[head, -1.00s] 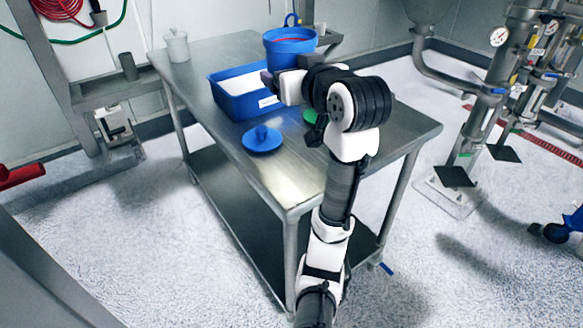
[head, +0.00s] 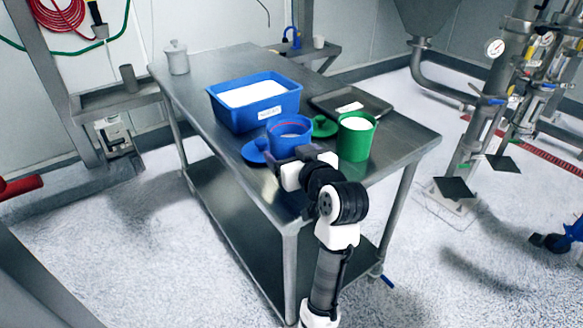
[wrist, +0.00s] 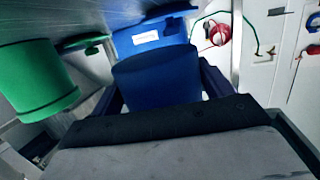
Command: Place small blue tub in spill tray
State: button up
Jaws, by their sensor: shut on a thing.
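The small blue tub (head: 289,131) has a red line inside its rim. It is upright over the near part of the steel table, and I cannot tell whether it touches the tabletop. My gripper (head: 287,154) is shut on its side; the wrist view shows the tub (wrist: 155,78) between the two fingers. The dark, shallow tray (head: 374,103) with a white label, seemingly the spill tray, lies at the table's right side, behind the green tub.
A blue bin (head: 225,113) of white powder stands behind the held tub. A green tub (head: 356,142) with white contents stands right, a green lid (head: 322,127) between. A blue lid (head: 254,152) is partly hidden by the held tub. A pale jar (head: 177,58) stands far left.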

notch_tip(320, 180, down, 4)
jog(key=shift+r, duration=0.1)
dwell(0.4)
jog(key=shift+f, duration=0.6)
jog(key=o, duration=1.5)
jog(key=shift+f, duration=0.1)
jog(key=o, duration=0.4)
jog(key=shift+o, duration=0.2)
jog(key=shift+r, duration=0.2)
